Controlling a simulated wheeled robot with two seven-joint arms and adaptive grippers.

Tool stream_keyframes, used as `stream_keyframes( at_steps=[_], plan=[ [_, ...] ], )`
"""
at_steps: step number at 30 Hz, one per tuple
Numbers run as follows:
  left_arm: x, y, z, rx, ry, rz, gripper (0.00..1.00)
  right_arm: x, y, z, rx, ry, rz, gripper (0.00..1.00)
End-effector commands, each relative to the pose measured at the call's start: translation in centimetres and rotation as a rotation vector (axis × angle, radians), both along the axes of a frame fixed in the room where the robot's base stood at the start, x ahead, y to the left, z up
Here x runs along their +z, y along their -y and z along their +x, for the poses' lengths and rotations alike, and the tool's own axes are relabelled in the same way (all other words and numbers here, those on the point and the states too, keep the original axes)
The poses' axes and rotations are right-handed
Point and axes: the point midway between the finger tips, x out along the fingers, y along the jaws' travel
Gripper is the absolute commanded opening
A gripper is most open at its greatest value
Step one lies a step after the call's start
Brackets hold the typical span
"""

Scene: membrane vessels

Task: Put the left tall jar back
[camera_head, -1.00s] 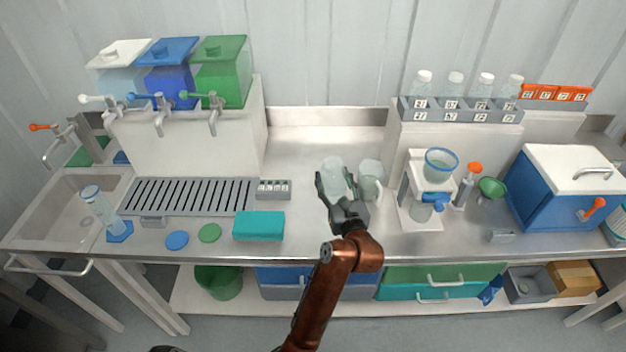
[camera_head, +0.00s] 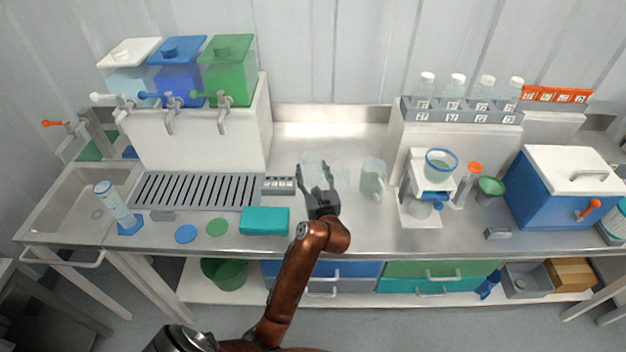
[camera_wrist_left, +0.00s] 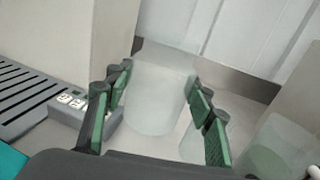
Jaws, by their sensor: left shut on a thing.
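A clear, pale tall jar (camera_head: 313,171) is between the fingers of my left gripper (camera_head: 316,176), over the middle of the steel counter. The gripper is shut on it. A second clear jar (camera_head: 372,178) with a handle stands on the counter to the right, apart from the gripper. It also shows at the right of the left wrist view (camera_wrist_left: 272,150). My right gripper is not in view.
A small grey labelled block (camera_head: 279,186) and a drain grate (camera_head: 195,191) lie left of the gripper. A teal box (camera_head: 264,221) is near the front edge. A white stand with a funnel (camera_head: 420,210) is right of the second jar. Counter behind the jars is clear.

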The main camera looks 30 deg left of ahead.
Motion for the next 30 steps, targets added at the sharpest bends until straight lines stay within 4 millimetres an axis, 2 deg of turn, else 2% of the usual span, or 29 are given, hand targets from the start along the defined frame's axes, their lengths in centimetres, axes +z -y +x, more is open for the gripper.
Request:
stream_keyframes(
  at_steps=[3,9,17,21,23,30],
  plan=[
    [-2.5,-1.1,1.9,0.0,-0.004,0.003,0.23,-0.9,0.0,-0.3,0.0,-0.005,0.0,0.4],
    [-4.9,-2.1,3.7,-0.001,-0.001,0.0,0.23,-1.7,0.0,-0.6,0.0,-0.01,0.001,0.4],
    [-6.2,-2.8,4.7,-0.001,-0.001,0.001,0.23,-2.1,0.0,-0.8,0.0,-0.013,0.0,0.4],
    [-8.6,-2.8,4.8,-0.001,-0.004,0.001,0.23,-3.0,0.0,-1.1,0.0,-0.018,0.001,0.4],
    [-9.2,-2.8,4.8,-0.002,-0.002,0.001,0.23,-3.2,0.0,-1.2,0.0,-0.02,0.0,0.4],
    [-9.2,-2.7,4.7,-0.002,0.001,-0.001,0.23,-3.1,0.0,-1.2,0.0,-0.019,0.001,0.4]
  ],
)
